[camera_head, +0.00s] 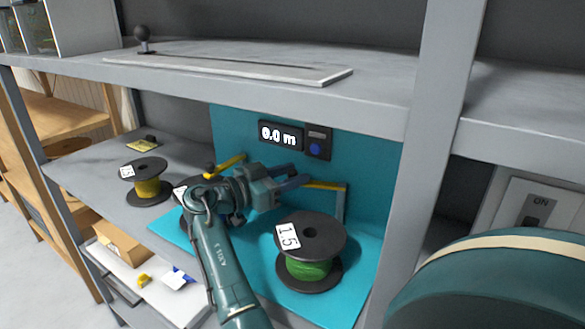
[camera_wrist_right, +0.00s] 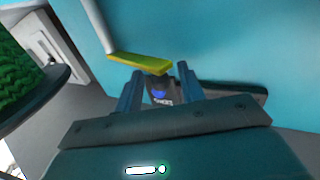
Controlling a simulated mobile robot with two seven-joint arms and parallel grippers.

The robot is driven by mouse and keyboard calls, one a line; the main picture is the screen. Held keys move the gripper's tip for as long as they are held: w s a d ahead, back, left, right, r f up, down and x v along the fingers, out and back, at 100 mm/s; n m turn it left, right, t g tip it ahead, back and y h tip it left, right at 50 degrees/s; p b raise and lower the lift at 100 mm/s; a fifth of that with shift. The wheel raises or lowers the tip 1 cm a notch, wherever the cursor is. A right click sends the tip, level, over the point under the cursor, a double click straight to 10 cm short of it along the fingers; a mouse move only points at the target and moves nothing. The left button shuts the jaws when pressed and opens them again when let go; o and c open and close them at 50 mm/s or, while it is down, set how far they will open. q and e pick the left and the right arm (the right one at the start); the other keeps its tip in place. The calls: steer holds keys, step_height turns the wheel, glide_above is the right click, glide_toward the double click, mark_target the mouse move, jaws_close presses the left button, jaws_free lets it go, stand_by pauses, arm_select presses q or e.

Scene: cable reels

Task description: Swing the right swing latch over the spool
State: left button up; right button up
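The right swing latch (camera_head: 325,185) is a yellow bar on a grey post at the teal back panel, behind a black spool with green cable (camera_head: 310,268) labelled 1.5. In the right wrist view the latch (camera_wrist_right: 140,62) reaches toward the gap between my fingertips. Green cable (camera_wrist_right: 18,80) shows at that view's left edge. My right gripper (camera_head: 287,178) is open at the latch's left end; I cannot tell whether it touches. The left yellow latch (camera_head: 228,163) is partly hidden behind my right arm. My left gripper is not in view.
A spool with yellow cable (camera_head: 148,188) stands at the left on the shelf. Another spool (camera_head: 181,190) is mostly hidden behind my right arm. A display (camera_head: 280,135) reading 0.0 m is on the back panel. An upper shelf (camera_head: 385,95) and a grey upright (camera_head: 430,150) bound the space.

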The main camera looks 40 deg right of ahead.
steer(key=shift+s+d, duration=0.1)
steer(key=shift+d, duration=0.3)
steer(key=shift+c, duration=0.2)
jaws_close()
